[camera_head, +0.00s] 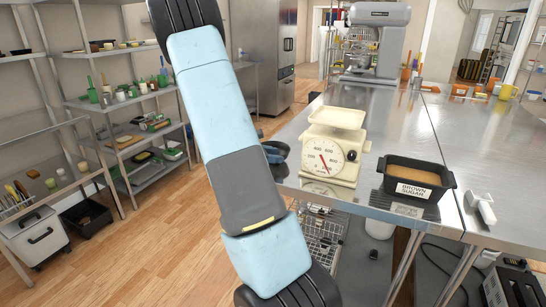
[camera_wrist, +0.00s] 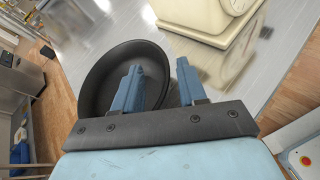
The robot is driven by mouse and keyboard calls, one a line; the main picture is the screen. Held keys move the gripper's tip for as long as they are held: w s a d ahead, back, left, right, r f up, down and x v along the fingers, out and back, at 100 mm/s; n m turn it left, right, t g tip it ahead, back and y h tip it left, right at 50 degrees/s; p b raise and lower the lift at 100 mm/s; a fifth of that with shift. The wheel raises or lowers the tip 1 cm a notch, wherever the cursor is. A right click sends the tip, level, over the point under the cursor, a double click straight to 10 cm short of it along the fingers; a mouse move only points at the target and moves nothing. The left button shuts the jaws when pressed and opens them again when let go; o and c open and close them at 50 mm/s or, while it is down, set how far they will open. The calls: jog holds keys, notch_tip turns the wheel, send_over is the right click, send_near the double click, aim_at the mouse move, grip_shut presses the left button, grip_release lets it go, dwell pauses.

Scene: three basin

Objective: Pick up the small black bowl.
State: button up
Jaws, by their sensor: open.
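The small black bowl (camera_wrist: 103,68) is in the left half of the wrist view, its dark round inside facing the camera. It is at the steel tabletop, near the edge. My gripper (camera_wrist: 159,66) is open, with two blue fingers. The left finger shows in front of the bowl's inside and the right finger outside it, with the bowl's right rim between them in the picture. I cannot tell whether they touch it. In the head view my arm hides most of this spot, and only a small dark and blue part shows by the table edge.
A cream kitchen scale (camera_head: 335,147) stands close to the right of the gripper; it also shows in the wrist view (camera_wrist: 206,18). A black brown sugar bin (camera_head: 416,182) is farther right on the steel table (camera_head: 400,130). A stand mixer (camera_head: 376,45) is behind. Shelves stand left.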

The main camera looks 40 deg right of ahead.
jog(key=shift+x, duration=1.15)
grip_shut()
